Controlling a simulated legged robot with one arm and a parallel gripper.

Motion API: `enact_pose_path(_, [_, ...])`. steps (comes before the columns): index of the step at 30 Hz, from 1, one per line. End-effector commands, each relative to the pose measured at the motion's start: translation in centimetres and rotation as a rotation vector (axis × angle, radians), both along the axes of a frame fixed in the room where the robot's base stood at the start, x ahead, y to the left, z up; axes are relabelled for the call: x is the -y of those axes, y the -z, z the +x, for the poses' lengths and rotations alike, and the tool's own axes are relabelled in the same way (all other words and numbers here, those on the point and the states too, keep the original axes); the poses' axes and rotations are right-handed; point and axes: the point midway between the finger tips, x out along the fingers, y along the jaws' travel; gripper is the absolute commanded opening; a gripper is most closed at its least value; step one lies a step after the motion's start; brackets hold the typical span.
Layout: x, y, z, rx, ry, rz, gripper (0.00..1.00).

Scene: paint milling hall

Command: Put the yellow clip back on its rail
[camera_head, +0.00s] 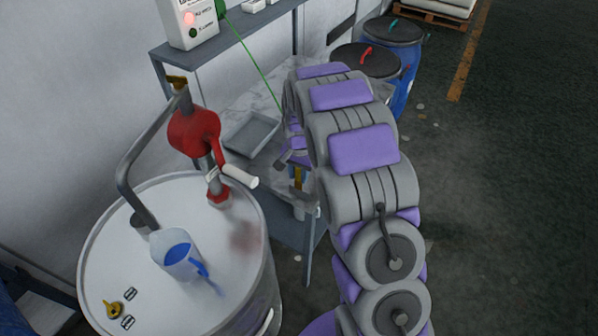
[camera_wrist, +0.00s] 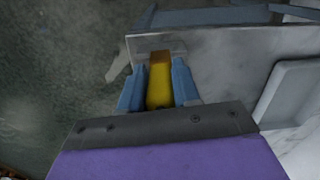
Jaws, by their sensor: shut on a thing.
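The yellow clip (camera_wrist: 159,88) is held between the two blue fingers of my gripper (camera_wrist: 159,86) in the wrist view. Its far end is darker brown and lies against or just in front of a small grey strip (camera_wrist: 142,54) at the table's edge; I cannot tell if they touch or if this strip is the rail. In the head view my gripper (camera_head: 299,180) is at the near end of the grey bench, right of the drum, with a little yellow showing. My arm hides part of that area.
A grey tray (camera_head: 250,134) lies on the marbled bench. Blue drums (camera_head: 410,75) stand behind my arm. Right floor is mostly clear.

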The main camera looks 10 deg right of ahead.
Motion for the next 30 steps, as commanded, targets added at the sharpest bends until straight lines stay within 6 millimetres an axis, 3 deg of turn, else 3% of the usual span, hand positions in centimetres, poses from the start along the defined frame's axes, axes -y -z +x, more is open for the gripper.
enact_pose_path(30, [0.0,1.3,0.0,0.000,0.000,0.000,0.00])
